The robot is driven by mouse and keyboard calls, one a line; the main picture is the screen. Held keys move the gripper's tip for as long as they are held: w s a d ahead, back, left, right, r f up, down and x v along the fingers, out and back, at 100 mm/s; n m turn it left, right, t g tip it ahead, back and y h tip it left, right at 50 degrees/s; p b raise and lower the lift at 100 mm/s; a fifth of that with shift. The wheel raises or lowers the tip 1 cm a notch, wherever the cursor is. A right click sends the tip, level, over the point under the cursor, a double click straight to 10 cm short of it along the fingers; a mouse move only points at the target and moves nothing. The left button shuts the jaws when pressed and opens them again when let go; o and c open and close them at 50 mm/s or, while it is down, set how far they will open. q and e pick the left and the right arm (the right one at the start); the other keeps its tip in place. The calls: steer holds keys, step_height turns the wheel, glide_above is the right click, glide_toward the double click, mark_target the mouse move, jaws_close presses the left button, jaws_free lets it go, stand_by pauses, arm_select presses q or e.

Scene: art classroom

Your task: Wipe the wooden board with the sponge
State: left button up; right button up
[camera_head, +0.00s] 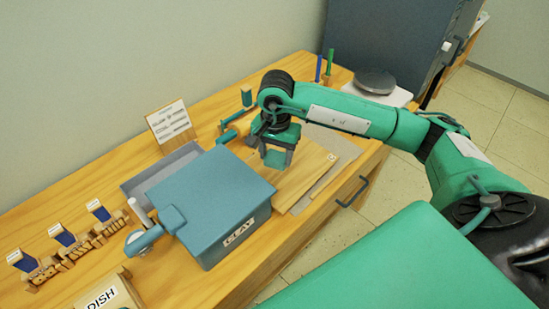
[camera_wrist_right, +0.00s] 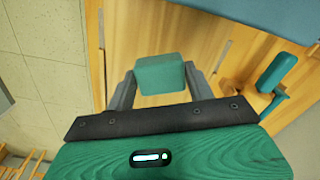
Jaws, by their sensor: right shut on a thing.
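The wooden board (camera_head: 312,163) lies flat on the table, right of the blue box. My right gripper (camera_head: 276,152) is over the board's left part, pointing down. In the right wrist view its two grey fingers (camera_wrist_right: 160,88) are shut on the sponge (camera_wrist_right: 161,73), a small teal block. I cannot tell whether the sponge touches the board. Pale wood (camera_wrist_right: 140,35) shows beyond the sponge in the wrist view. My left gripper is not in view.
A blue box (camera_head: 215,195) labelled CLAY stands close left of the board. A small sign (camera_head: 170,122), a green tool (camera_head: 229,135), two upright markers (camera_head: 328,62) and a round grey disc (camera_head: 375,80) stand around it. Carved pieces with cards (camera_head: 75,245) sit at left.

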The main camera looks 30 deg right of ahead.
steer(key=shift+r+p, duration=0.4)
steer(key=shift+r, duration=0.95)
